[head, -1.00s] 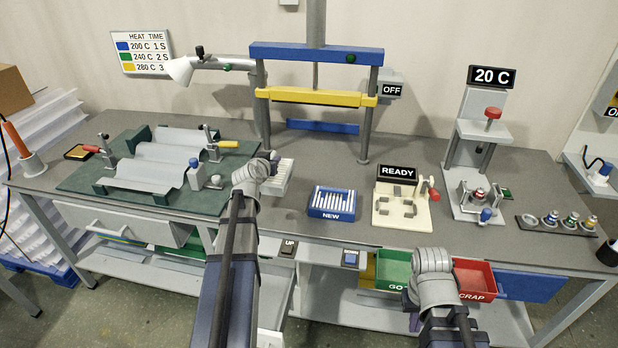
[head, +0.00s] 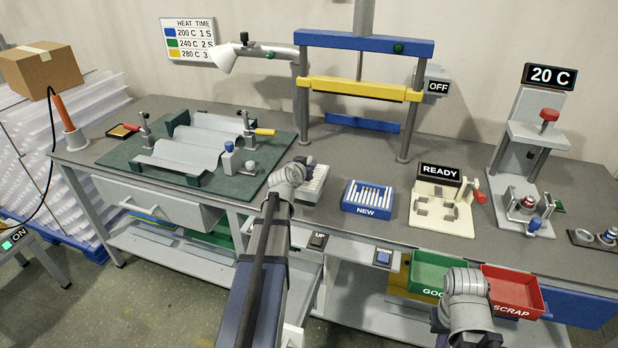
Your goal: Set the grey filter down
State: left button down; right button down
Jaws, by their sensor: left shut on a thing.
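My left gripper (head: 303,166) is over the back left edge of a pale slotted tray (head: 314,190) on the bench. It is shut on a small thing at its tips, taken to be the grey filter. My own wrist and fingers hide nearly all of it, so its shape and whether it touches the tray cannot be told. My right gripper (head: 466,283) is low in front of the bench, over the front of the bins. It is seen from behind, and its fingertips are hidden.
A blue NEW box (head: 367,212) stands right of the tray, then a cream READY fixture (head: 432,213) and a 20 C press (head: 517,150). A green mat (head: 240,190) with a corrugated sheet (head: 190,157) lies left. Green (head: 430,265) and red (head: 520,285) bins hang in front.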

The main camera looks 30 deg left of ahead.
pick_arm(q)
notch_tip(320, 180, down, 4)
jog(key=b, duration=0.3)
jog(key=shift+r, duration=0.25)
jog(key=c, duration=1.2)
grip_release()
jog(key=shift+c, duration=0.2)
jog(key=o, duration=0.4)
